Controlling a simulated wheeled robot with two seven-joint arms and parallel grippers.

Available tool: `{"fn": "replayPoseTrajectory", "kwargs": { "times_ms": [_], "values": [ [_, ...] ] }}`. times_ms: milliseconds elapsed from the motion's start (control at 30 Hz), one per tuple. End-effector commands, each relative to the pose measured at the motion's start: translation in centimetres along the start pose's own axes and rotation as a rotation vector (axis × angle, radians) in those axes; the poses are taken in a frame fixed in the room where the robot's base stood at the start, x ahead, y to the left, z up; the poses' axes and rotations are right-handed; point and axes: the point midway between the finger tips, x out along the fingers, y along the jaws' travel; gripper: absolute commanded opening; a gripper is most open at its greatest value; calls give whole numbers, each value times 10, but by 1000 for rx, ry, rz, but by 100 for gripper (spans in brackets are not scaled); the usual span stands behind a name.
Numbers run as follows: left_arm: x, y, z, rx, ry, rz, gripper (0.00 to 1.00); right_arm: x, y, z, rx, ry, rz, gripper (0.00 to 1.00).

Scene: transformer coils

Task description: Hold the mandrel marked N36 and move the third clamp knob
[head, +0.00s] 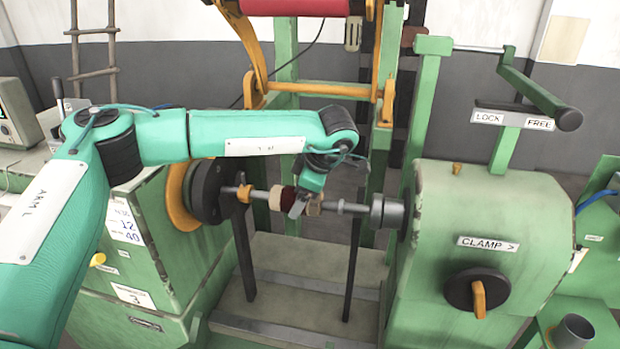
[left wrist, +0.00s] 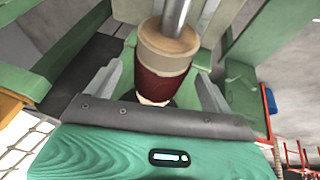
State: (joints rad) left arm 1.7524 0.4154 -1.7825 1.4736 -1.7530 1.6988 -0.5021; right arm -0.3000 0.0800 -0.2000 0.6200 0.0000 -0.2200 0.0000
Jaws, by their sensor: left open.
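The mandrel (head: 275,198) is a cream piece with a dark red band on the horizontal shaft between the two green machine housings. It also shows in the left wrist view (left wrist: 162,85), with a metal shaft leaving its far end. No N36 mark can be read. My left gripper (head: 302,206) is at the mandrel, its grey fingers open on either side of it. In the left wrist view a gap shows between fingers and mandrel. The black clamp knob (head: 478,290) with an orange handle is on the right housing, below a CLAMP label. My right gripper is not in view.
The left housing (head: 150,250) has a faceplate (head: 212,191) on the shaft. A lever (head: 540,95) with LOCK and FREE labels stands above the right housing (head: 440,240). A red roll (head: 295,6) hangs above. A metal cup (head: 574,332) sits at lower right.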

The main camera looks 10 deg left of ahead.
Motion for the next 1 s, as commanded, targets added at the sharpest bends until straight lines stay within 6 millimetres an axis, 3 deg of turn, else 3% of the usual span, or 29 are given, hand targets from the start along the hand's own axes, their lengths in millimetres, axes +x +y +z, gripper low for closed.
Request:
{"fn": "replayPoseTrajectory", "kwargs": {
  "times_ms": [233, 600, 900, 967, 1000],
  "values": [
    [28, 0, 0, 0, -1, 0, 85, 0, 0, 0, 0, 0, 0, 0],
    [32, 0, 0, 0, -1, 1, 85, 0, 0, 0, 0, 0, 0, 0],
    [32, 0, 0, 0, -1, 1, 26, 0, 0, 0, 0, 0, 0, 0],
    [32, 0, 0, 0, -1, 1, 14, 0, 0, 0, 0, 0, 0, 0],
    [32, 0, 0, 0, -1, 1, 14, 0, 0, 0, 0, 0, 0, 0]
  ]
}}
